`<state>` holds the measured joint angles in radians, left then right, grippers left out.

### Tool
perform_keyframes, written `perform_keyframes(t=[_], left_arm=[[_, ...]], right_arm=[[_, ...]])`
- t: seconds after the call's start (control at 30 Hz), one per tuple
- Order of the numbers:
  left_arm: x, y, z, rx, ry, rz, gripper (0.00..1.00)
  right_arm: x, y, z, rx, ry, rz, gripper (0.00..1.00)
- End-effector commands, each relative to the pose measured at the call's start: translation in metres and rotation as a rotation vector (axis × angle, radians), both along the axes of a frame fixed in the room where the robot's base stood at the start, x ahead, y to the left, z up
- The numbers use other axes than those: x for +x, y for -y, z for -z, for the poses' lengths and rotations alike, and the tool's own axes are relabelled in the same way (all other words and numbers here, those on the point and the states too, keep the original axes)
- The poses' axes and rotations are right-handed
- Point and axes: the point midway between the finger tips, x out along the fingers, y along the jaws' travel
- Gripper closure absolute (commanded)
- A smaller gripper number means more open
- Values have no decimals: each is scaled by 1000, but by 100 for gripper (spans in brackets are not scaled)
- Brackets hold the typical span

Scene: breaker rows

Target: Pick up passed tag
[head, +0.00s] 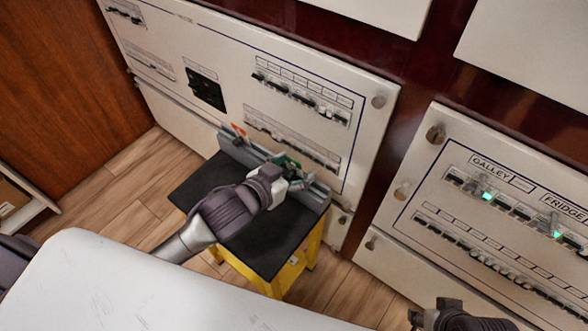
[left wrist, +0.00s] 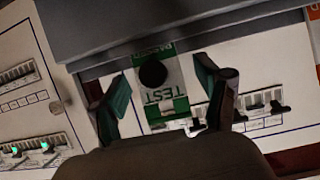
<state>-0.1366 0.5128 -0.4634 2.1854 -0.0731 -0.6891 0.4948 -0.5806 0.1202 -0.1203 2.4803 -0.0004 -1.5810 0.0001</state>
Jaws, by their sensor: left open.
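The passed tag (left wrist: 167,106) is green and white, with the word TEST upside down in the left wrist view and a round black spot. In the head view a small green part of it (head: 287,161) shows by the grey rack at the back of the black-topped stand (head: 265,255). My left gripper (left wrist: 163,82) is open, with one finger on each side of the tag and gaps between. In the head view, my left gripper (head: 284,174) partly hides the tag. My right gripper (head: 447,317) shows only in part at the bottom edge; its fingers are unclear.
The grey rack (head: 317,193) runs along the stand's back edge; an orange and white tag (head: 239,131) is at its left part. White breaker panels (head: 368,135) stand close behind and to the right (head: 410,235). A white surface (head: 170,290) fills the lower left.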

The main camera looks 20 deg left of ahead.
Motion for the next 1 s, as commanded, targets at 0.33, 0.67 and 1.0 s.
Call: perform_keyframes(t=[0.33,0.67,1.0], left_arm=[[0,0,0,0,0,0,58],[0,0,-1,0,1,0,75],[0,0,-26,-1,3,-1,75]], right_arm=[[0,0,0,0,0,0,60],[0,0,0,0,0,0,60],[0,0,-13,0,0,0,60]])
